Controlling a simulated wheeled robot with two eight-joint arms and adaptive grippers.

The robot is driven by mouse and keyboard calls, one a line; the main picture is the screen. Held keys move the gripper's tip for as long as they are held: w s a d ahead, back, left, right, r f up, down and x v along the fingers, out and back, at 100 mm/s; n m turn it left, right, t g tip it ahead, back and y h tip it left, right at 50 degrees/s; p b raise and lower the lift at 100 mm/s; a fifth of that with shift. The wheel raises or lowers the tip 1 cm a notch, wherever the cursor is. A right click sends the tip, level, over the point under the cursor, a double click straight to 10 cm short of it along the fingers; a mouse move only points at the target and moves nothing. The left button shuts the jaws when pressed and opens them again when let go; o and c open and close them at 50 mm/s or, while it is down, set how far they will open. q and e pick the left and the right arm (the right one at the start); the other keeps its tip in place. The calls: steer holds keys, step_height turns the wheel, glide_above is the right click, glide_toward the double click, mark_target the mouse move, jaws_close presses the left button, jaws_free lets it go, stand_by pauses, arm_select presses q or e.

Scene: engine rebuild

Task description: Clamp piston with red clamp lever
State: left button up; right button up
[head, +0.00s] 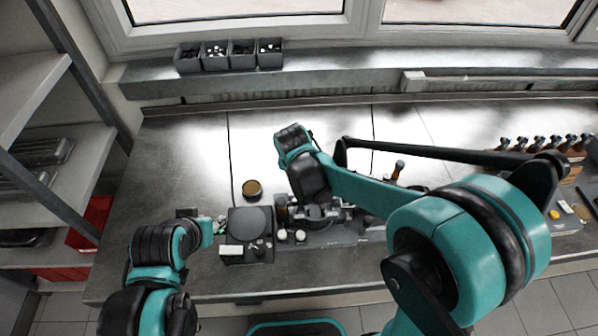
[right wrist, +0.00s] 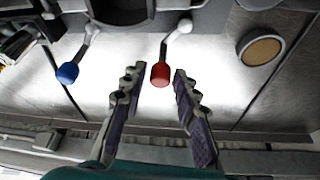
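In the right wrist view, my right gripper (right wrist: 156,80) is open. The red knob of the clamp lever (right wrist: 160,74) lies between its fingertips, with visible gaps on both sides. The lever's light metal arm (right wrist: 174,38) runs up from the knob. A dark round part (right wrist: 120,10) is cut off at the top edge; I cannot tell whether it is the piston. In the head view, my right arm hides its gripper and the red lever over the metal fixture (head: 318,214).
A second lever with a blue knob (right wrist: 68,72) stands left of the red one. A round tan-topped part (right wrist: 262,48) lies to the right. In the head view, a black round plate (head: 246,222) sits left of the fixture. The bench behind is mostly clear.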

steer(key=shift+r, duration=0.1)
steer(key=v, duration=1.1)
steer(key=shift+s+r, duration=0.3)
steer(key=shift+r, duration=0.05)
